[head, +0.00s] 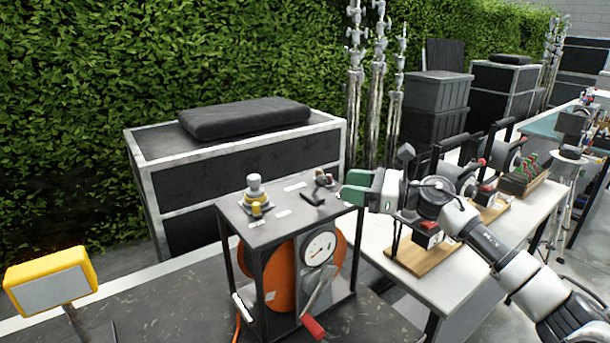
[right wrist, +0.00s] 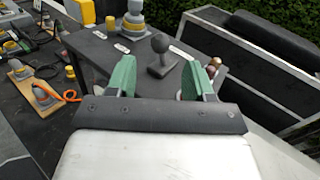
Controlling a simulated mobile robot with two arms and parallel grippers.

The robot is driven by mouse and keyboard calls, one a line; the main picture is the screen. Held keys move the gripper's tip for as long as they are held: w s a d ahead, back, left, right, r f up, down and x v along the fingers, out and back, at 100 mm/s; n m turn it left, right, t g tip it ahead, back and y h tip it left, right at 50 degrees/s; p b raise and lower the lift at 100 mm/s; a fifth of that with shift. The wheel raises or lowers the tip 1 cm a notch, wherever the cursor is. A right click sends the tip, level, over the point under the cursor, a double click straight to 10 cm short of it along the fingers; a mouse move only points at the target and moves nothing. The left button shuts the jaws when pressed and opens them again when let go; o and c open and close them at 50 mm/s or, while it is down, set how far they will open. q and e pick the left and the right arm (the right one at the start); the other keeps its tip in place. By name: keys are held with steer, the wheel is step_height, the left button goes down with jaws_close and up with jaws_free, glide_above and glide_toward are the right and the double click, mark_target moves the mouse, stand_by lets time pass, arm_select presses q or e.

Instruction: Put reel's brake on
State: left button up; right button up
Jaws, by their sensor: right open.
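The reel is an orange drum (head: 282,272) inside a black frame (head: 262,232), with a round dial (head: 319,249) and a red-handled crank (head: 314,326) on its front. On the flat top stands a short black lever (head: 312,198); in the right wrist view its ball knob (right wrist: 160,44) stands upright on a small base. I cannot tell from its shape whether this is the brake. My right gripper (head: 354,187), with green fingers, is open and empty at the right edge of the top. In its own view the lever is beyond and between the fingers (right wrist: 160,68), apart from them. My left gripper is out of view.
A yellow lamp (head: 50,280) stands at left. A dark case (head: 160,190) stands behind. A white table (head: 460,283) with mounted equipment is at right.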

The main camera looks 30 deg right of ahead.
mark_target(324, 181)
steer(key=p+x, duration=0.1)
steer(key=x, duration=0.1)
steer(key=r+p+x, duration=0.1)
steer(key=x, duration=0.1)
steer(key=shift+w+a+p, duration=0.15)
steer(key=shift+p, duration=0.25)
steer(key=x, duration=0.1)
steer(key=p+x, duration=0.1)
steer(key=x, duration=0.2)
steer(key=shift+f+p, duration=0.3)
steer(key=shift+w+a+f, duration=0.1)
steer(key=shift+w+a, duration=0.1)
steer(key=shift+w, duration=0.05)
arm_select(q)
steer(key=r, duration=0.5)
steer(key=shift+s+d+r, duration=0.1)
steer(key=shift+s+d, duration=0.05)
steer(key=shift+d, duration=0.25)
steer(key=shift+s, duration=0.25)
arm_select(e)
jaws_close()
